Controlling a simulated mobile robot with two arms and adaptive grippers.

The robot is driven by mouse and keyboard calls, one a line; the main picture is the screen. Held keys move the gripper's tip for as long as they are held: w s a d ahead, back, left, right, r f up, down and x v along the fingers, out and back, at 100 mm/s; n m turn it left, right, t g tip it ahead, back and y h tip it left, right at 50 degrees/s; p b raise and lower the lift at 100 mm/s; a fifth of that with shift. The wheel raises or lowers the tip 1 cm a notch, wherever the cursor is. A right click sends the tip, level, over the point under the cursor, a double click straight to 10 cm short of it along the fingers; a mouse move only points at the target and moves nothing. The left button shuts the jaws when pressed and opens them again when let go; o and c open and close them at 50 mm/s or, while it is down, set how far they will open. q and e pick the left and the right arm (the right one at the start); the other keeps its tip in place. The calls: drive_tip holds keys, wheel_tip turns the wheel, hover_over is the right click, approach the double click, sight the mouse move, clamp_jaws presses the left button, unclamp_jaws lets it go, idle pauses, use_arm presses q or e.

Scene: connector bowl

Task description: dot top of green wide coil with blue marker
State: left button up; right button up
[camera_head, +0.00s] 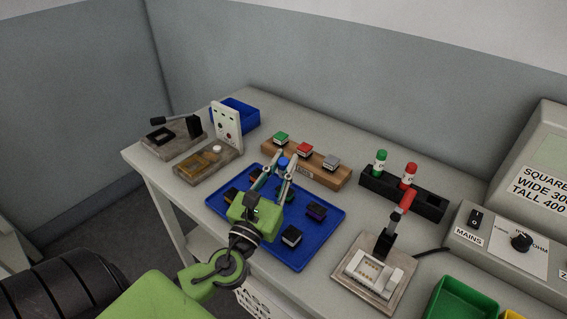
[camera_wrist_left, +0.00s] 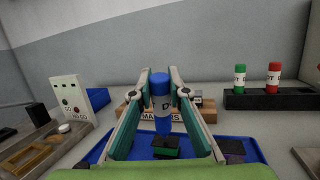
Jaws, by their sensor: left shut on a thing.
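My left gripper (camera_head: 275,175) is shut on a blue marker (camera_wrist_left: 161,100), held upright over the blue tray (camera_head: 322,237). Blue also shows between the fingers in the head view (camera_head: 283,162). In the left wrist view, a dark coil with a green front (camera_wrist_left: 167,148) sits in the tray below the marker. The marker's lower end appears very near this coil, but I cannot tell if they touch. In the head view my gripper largely hides that coil. My right gripper is not in view.
Several other dark coils, one at the tray front (camera_head: 291,235), lie in the tray. A wooden block (camera_head: 335,180) behind holds green, red and grey pieces. A black rack (camera_head: 425,203) holds green and red markers. A clamp fixture (camera_head: 372,275) stands right; a white gauge plate (camera_head: 226,127) stands left.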

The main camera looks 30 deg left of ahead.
use_arm(q)
drive_tip(key=shift+f+b, duration=0.3)
drive_tip(key=shift+f, duration=0.1)
drive_tip(key=shift+f, duration=0.15)
idle(0.9)
wheel_tip(320, 180, up, 7)
drive_tip(key=p, duration=0.7)
